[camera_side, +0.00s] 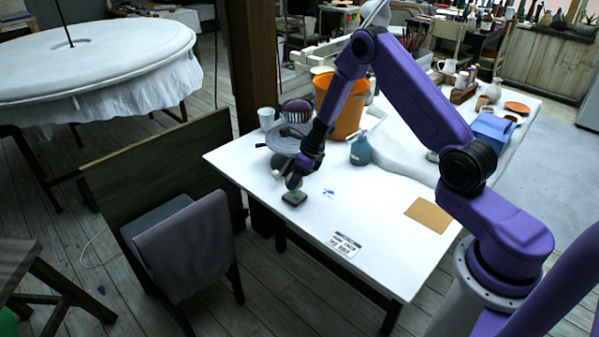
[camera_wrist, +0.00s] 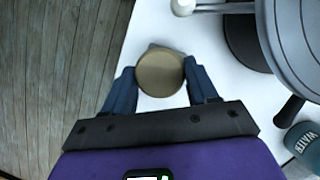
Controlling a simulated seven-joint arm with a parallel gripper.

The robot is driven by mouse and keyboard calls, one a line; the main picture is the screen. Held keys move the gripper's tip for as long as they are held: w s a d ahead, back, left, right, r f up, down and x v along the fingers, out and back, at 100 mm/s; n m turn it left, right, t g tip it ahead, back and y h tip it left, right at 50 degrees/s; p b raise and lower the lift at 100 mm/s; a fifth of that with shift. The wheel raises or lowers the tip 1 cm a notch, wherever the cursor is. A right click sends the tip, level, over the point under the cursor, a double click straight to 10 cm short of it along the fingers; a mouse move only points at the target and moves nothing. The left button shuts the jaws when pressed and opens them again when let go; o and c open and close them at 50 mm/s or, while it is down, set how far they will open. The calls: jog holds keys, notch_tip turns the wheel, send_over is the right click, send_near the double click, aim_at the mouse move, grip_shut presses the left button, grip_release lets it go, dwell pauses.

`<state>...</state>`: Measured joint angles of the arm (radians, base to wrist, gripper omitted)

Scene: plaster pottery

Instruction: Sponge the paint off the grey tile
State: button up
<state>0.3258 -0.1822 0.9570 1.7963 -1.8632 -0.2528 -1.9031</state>
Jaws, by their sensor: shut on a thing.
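My gripper (camera_side: 294,182) is low over the front left part of the white table. In the wrist view its two blue fingers (camera_wrist: 160,73) are closed on a round tan sponge (camera_wrist: 160,76). The small dark grey tile (camera_side: 294,199) lies flat on the table just under the gripper. In the wrist view only a grey edge of the tile (camera_wrist: 152,46) shows beyond the sponge. The sponge hides most of the tile there, so I cannot tell how much paint is on it, or whether the sponge touches it.
A grey round wheel (camera_side: 283,139) stands close behind the gripper. Blue marks (camera_side: 328,193), a printed card (camera_side: 344,245) and a tan sheet (camera_side: 428,214) lie on the table. The table's left edge is near.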

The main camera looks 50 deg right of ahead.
aim_at(297, 193)
jog(key=shift+f, duration=1.8)
jog(key=shift+f, duration=0.35)
jog(key=shift+s+r, duration=0.1)
jog(key=shift+s, duration=0.7)
jog(key=shift+w+d, duration=0.35)
jog(key=shift+d, duration=0.35)
jog(key=shift+w, duration=0.1)
jog(key=shift+w+d, duration=0.1)
jog(key=shift+w, duration=0.6)
jog(key=shift+w, duration=0.1)
